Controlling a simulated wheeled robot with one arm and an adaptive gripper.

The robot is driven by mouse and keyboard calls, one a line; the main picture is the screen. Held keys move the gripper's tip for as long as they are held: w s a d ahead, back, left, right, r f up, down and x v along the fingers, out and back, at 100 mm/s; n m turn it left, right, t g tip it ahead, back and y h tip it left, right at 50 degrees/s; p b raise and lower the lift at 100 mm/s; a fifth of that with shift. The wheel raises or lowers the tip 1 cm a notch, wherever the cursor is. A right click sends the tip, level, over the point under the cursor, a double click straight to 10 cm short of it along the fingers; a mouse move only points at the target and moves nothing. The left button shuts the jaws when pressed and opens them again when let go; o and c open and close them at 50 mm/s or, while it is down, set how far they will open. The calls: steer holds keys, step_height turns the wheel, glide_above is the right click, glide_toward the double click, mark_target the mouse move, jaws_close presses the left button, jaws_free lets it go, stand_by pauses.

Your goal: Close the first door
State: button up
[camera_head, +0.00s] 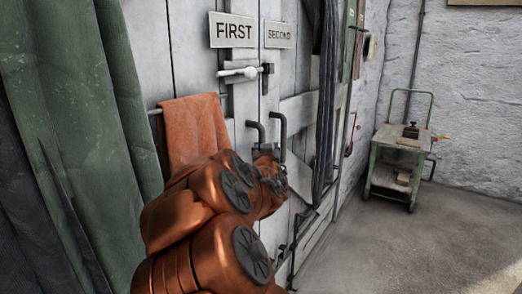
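The first door (215,84) is a white-painted plank door with a "FIRST" sign (232,30). Beside it on the right is the second door (292,74), with a "SECOND" sign (279,35). The two look nearly flush; I cannot tell whether a small gap stands between them. A latch with a pale knob (250,72) sits below the signs. Two dark bent handles (283,128) show near the seam. My copper-coloured arm reaches up to them, and my gripper (267,151) is at their lower part. Its fingers are small and partly hidden, so contact and opening are unclear.
An orange towel (193,130) hangs on a rail on the first door, close to my arm. Green sheets (75,100) stand at the left. Dark cloth (326,100) hangs right of the doors. A green trolley (398,160) stands farther right. The floor (420,240) in front is clear.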

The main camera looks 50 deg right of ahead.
steer(key=shift+o, duration=1.2)
steer(key=shift+s+d, duration=0.1)
steer(key=shift+s, duration=0.1)
steer(key=shift+w, duration=0.2)
steer(key=shift+a, duration=0.25)
steer(key=v, duration=0.7)
steer(key=shift+s, duration=0.2)
steer(key=shift+a, duration=0.15)
